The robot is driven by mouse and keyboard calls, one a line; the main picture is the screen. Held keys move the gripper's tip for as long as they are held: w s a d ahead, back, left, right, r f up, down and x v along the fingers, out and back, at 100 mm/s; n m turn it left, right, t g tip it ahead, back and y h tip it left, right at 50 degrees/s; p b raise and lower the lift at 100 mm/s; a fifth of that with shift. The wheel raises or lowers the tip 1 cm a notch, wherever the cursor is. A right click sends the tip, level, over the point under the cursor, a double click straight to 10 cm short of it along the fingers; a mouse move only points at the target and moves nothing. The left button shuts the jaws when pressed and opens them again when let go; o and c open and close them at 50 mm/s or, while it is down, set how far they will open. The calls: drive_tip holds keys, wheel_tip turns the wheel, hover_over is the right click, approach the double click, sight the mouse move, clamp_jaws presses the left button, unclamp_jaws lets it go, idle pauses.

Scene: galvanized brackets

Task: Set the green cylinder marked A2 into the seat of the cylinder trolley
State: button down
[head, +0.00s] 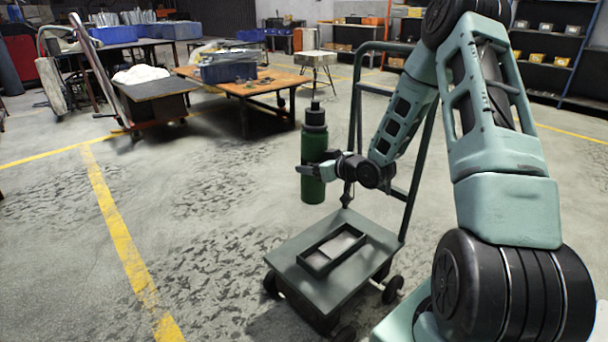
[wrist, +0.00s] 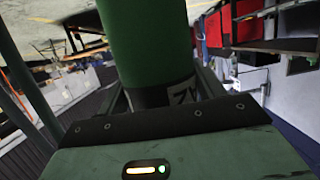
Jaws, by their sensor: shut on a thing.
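The green cylinder (head: 313,160) with a black top hangs upright in the air above the cylinder trolley (head: 350,272). My gripper (head: 318,168) is shut on the cylinder at its middle. In the wrist view, the green cylinder (wrist: 148,45) fills the upper middle, with part of a pale label near the jaws; the full marking is hidden. The seat (head: 333,249), a dark rectangular frame on the trolley's deck, is empty. The cylinder's bottom is clear of the deck and seat, slightly left of and behind the seat in the head view.
The trolley's tall tube handle (head: 356,110) rises behind the deck, close to my arm. A wooden table (head: 255,82) with a blue bin (head: 228,71) stands farther back. A dark flatbed cart (head: 155,90) is at left. The floor left of the trolley is clear.

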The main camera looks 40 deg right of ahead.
drive_tip(key=s+d+f+b, duration=0.2)
drive_tip(key=d+f+b, duration=0.4)
drive_tip(key=b, duration=0.2)
drive_tip(key=s+d+f+b, duration=0.2)
drive_tip(key=d+f+b, duration=0.4)
drive_tip(key=b, duration=0.2)
drive_tip(key=shift+s+d+h+b, duration=0.2)
drive_tip(key=shift+s+h+b, duration=0.05)
drive_tip(key=shift+h+b, duration=0.15)
wheel_tip(320, 180, down, 4)
drive_tip(key=b, duration=0.4)
drive_tip(key=shift+b, duration=0.3)
drive_tip(key=shift+s+p, duration=0.1)
drive_tip(key=shift+p, duration=0.75)
